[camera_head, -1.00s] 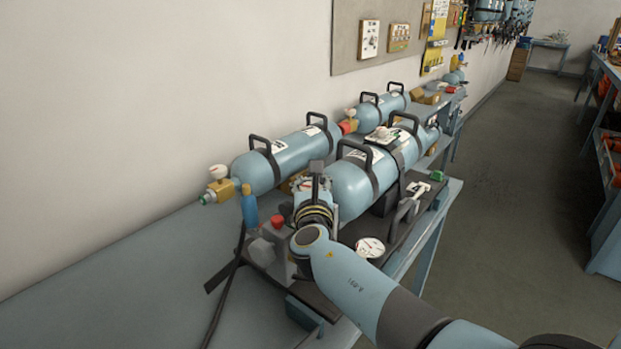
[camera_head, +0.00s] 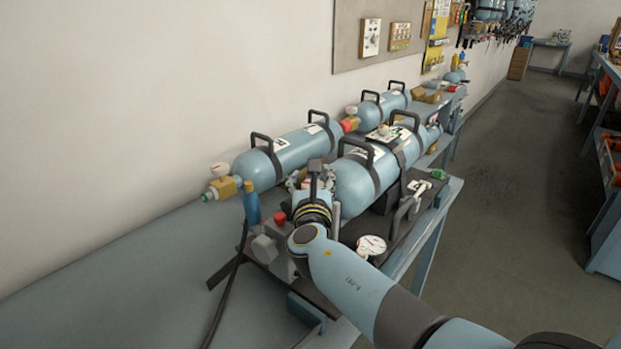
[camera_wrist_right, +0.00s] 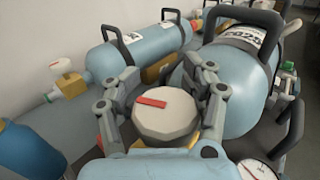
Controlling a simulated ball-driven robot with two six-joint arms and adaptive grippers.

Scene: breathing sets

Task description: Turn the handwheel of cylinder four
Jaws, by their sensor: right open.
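A pale round knob (camera_wrist_right: 166,115) with a red bar on top, seemingly the handwheel, sits at the valve end of the near blue cylinder (camera_wrist_right: 236,80). My right gripper (camera_wrist_right: 163,98) is open, with one finger on each side of the knob. I cannot tell whether the fingers touch it. In the head view my right gripper (camera_head: 309,180) is at the front end of the near cylinder (camera_head: 358,184), and my own wrist hides most of the knob. The number four cannot be read for certain on any label. My left gripper is not in view.
A second blue cylinder (camera_head: 285,157) with a brass valve (camera_head: 222,189) lies along the wall. A blue upright bottle (camera_head: 252,205), a red knob (camera_head: 280,217) and a white gauge (camera_head: 371,245) are close around my wrist. The bench (camera_head: 120,285) is clear at left.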

